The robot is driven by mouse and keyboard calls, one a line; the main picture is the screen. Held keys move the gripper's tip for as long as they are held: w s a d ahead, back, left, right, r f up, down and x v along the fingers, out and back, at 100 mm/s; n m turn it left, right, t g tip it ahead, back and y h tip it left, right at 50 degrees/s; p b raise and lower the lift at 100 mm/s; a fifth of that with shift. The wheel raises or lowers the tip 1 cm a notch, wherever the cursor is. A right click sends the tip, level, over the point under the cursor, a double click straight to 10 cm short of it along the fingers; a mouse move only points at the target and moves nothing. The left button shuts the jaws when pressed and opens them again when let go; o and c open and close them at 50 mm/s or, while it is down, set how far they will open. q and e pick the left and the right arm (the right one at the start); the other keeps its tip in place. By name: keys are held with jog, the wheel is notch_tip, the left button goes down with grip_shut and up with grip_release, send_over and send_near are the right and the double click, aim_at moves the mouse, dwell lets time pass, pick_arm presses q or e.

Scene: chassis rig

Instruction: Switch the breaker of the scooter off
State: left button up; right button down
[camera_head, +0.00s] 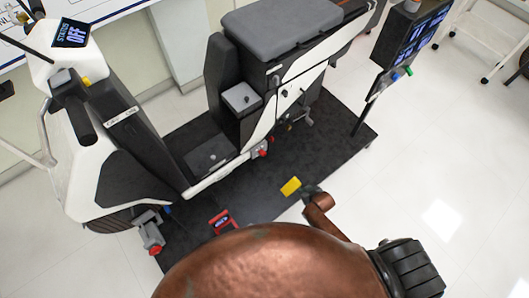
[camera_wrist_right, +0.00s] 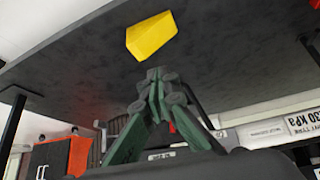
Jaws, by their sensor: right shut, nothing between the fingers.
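The white and black scooter (camera_head: 125,140) stands on a dark mat, with its handlebar end at the left. Its display (camera_head: 71,33) reads "STATUS OFF". A grey box with a small dark knob (camera_head: 241,97) sits below the front of the seat. A small dark plate (camera_head: 208,160) lies on the footboard. I cannot tell which part is the breaker. My right gripper (camera_head: 309,189) is small and partly hidden in the head view, beside a yellow block. In the right wrist view its green fingers (camera_wrist_right: 157,78) are shut and empty. My left gripper is out of view.
The yellow block (camera_head: 291,187) and a red-framed item (camera_head: 222,222) are on the dark mat (camera_head: 340,125). A black display stand (camera_head: 405,40) rises at the upper right.

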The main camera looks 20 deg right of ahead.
aim_at(264, 152)
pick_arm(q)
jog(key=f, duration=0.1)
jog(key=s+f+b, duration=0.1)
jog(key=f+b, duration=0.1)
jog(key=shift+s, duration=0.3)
pick_arm(e)
jog(key=w+a+r+n+t+y, duration=0.1)
jog(key=w+a+r, duration=0.4)
jog(key=w+r, duration=0.3)
jog(key=w+a+r+t+y, duration=0.1)
jog(key=w+a+r+t, duration=0.1)
jog(key=w+a+r, duration=0.3)
jog(key=w+r, duration=0.3)
jog(key=r, duration=0.4)
jog(key=shift+r+n, duration=0.3)
jog(key=shift+n, duration=0.1)
pick_arm(q)
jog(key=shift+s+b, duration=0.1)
jog(key=shift+b, duration=0.2)
pick_arm(e)
jog(key=shift+f, duration=0.1)
